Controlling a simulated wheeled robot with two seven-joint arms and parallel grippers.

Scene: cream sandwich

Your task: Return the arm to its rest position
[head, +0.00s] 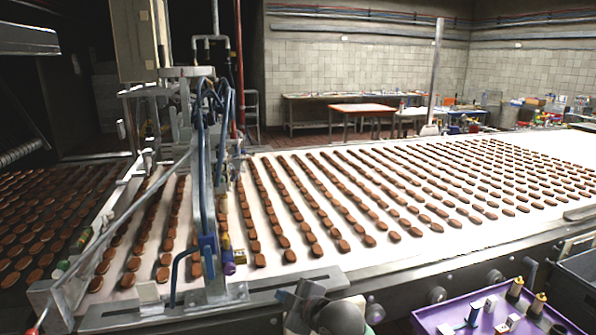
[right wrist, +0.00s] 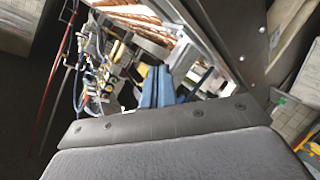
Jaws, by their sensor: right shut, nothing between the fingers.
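My right gripper (right wrist: 157,78) shows in the right wrist view as two blue-grey fingers side by side, shut with nothing between them. In the head view a grey rounded part of my arm shows at the bottom centre, in front of the conveyor's near edge. The fingers cannot be made out clearly there. My left gripper is not in view.
A white conveyor (head: 315,262) carries many rows of brown oval biscuits. A metal machine frame with blue hoses (head: 208,190) stands over its left part. A purple tray (head: 470,305) with small bottles and boxes is at the lower right, beside a dark bin (head: 578,290).

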